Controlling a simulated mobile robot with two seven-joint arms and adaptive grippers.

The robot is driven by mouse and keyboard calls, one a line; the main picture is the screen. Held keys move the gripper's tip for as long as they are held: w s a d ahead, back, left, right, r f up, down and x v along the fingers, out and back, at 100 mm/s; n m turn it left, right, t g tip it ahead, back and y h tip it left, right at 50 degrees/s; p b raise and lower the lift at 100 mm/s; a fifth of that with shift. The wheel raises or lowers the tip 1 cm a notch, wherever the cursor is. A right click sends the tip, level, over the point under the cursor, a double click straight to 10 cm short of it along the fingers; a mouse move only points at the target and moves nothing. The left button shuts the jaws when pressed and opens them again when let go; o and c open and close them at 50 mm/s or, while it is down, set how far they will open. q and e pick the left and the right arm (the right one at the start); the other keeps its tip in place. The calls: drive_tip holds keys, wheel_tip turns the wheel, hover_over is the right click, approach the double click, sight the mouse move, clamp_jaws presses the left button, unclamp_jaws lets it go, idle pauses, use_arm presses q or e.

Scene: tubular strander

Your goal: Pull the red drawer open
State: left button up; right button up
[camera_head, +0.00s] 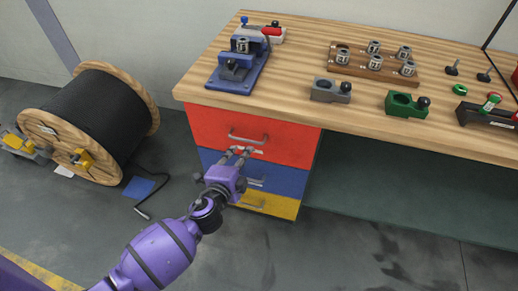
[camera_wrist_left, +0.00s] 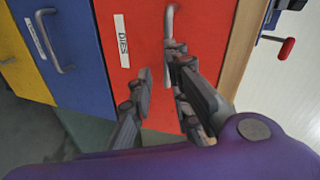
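The red drawer (camera_head: 215,125) is the top one of the cabinet under the workbench and looks shut, its front in line with the drawers below. Its grey bar handle (camera_head: 246,139) also shows in the left wrist view (camera_wrist_left: 169,22). My purple left gripper (camera_head: 238,151) is in front of the red drawer, just below the handle. In the left wrist view its fingers (camera_wrist_left: 159,64) are apart with nothing between them. One finger overlaps the handle's end in that view; I cannot tell if they touch. My right gripper is in neither view.
A blue drawer (camera_head: 285,181) and a yellow drawer (camera_head: 283,208) lie below. The wooden bench top (camera_head: 290,70) carries a blue fixture (camera_head: 240,65) and several small parts. A cable reel (camera_head: 100,120) stands on the floor at left. The floor before the cabinet is clear.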

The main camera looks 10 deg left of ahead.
sight(247, 141)
use_arm(q)
drive_tip(key=w, duration=0.2)
drive_tip(key=w+m, duration=0.1)
drive_tip(key=w, duration=0.2)
drive_tip(key=w+f+m, duration=0.1)
drive_tip(key=w, duration=0.1)
drive_tip(key=shift+w+t, duration=0.2)
drive_tip(key=shift+t, duration=0.1)
drive_tip(key=shift+w, duration=0.15)
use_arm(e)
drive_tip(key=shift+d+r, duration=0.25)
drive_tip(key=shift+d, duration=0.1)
use_arm(q)
clamp_jaws()
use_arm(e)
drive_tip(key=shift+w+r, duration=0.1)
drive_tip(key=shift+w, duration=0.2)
